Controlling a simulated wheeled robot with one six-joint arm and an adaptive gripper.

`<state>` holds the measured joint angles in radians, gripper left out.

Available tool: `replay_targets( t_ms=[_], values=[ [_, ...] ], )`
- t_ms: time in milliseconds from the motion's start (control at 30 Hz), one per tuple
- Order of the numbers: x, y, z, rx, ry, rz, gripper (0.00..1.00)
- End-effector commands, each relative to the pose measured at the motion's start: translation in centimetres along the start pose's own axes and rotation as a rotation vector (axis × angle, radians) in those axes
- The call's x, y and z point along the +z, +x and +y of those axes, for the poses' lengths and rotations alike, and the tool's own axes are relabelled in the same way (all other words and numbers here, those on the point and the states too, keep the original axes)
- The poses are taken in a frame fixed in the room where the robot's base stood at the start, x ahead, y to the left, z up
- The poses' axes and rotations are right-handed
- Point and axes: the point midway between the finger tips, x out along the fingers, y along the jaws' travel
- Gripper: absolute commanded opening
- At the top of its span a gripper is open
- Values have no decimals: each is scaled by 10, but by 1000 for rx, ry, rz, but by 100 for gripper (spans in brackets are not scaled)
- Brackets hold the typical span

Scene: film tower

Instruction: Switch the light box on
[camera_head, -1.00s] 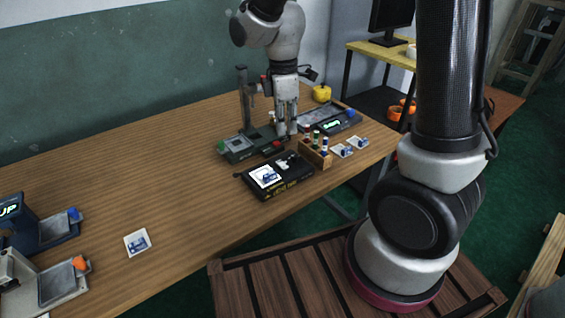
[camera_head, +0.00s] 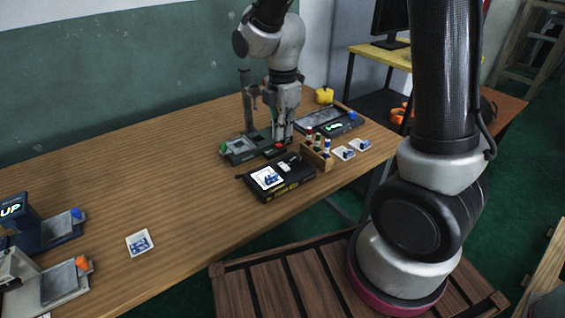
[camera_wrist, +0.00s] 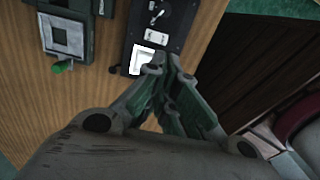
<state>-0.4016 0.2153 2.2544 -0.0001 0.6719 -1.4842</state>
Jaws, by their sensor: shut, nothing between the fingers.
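The light box (camera_head: 277,183) looks to be the flat black case with yellow lettering near the table's front edge. In the wrist view the light box (camera_wrist: 176,35) has a bright white square (camera_wrist: 143,60) and a small white part (camera_wrist: 157,37). My gripper (camera_head: 282,141) points down behind the box, shut and empty. It also shows in the wrist view (camera_wrist: 167,62), where its fingers overlap the box's edge in the picture.
A dark green stand (camera_head: 242,148) with a green knob and red part is close behind. A wooden rack (camera_head: 317,158) of small bottles stands right of the box, with two cards beyond. A tray device (camera_head: 330,124) is farther back.

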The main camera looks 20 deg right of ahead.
Motion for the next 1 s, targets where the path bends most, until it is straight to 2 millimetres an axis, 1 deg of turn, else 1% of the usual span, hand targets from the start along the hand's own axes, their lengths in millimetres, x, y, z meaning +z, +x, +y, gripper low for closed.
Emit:
replay_targets(
  t_ms=[33, 300, 400, 500, 600, 700, 1000],
  values=[
    [0, 11, -1, -6, 0, 0, 0],
    [0, 70, -1, -6, 1, 0, 0],
    [0, 87, -1, -5, 1, 0, 0],
    [0, 101, -1, -3, 1, 0, 0],
    [0, 109, 0, -2, 1, 0, 0],
    [0, 114, 0, -1, 1, 0, 0],
    [0, 115, 0, 0, 1, 0, 0]
  ],
)
